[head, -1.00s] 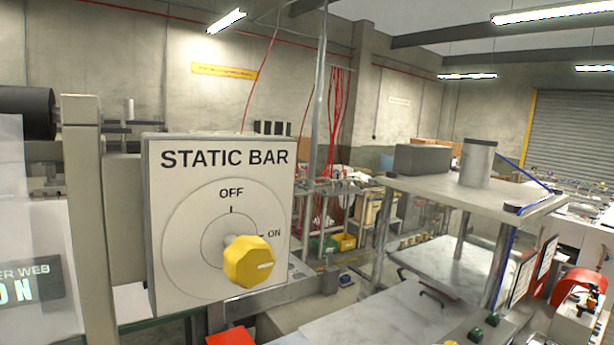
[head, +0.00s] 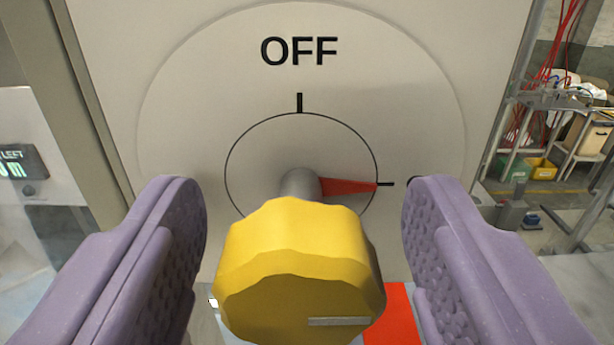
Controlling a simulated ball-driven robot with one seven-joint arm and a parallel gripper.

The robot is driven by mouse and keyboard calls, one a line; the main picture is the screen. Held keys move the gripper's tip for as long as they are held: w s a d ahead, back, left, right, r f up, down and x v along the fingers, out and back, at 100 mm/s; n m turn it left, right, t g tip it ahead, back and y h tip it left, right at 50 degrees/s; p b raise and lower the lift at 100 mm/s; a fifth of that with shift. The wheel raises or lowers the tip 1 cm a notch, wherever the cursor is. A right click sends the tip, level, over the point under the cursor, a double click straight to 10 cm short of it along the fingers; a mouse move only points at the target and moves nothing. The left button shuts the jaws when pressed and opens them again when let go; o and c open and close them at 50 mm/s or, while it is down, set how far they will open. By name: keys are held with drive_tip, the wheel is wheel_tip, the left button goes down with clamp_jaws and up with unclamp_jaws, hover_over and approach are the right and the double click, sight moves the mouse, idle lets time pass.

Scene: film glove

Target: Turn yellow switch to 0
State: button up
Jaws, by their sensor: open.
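The yellow switch (head: 300,268) is a faceted knob on a short grey shaft, low in the middle of the head view. A white line on its face lies level and points right. A red pointer (head: 345,187) behind it points right, to the mark at the right of the dial. The white panel (head: 400,60) carries the word OFF above a top mark; no 0 is seen. My gripper (head: 305,225) is open, with one purple padded finger on each side of the knob. A gap shows between the knob and each finger.
A display (head: 22,163) stands at the left edge. A red surface (head: 402,315) shows below the panel at the right. In the right background are red cables (head: 578,30), a stand, and yellow and green bins (head: 537,168).

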drive_tip(key=shift+c, duration=0.5)
drive_tip(key=c, duration=1)
drive_tip(key=shift+o, duration=0.2)
drive_tip(key=shift+n+b, duration=0.3)
drive_tip(key=shift+b, duration=0.15)
drive_tip(key=n+b, duration=0.2)
drive_tip(key=b, duration=0.1)
drive_tip(key=shift+a+f+n, duration=0.1)
drive_tip(key=shift+f+n, duration=0.1)
drive_tip(key=shift+n, duration=0.1)
drive_tip(key=n+b, duration=0.4)
drive_tip(key=n, duration=0.1)
drive_tip(key=n+b, duration=0.3)
drive_tip(key=n, duration=0.2)
drive_tip(key=n+b, duration=0.2)
drive_tip(key=n, duration=0.2)
drive_tip(key=shift+n+b, duration=0.3)
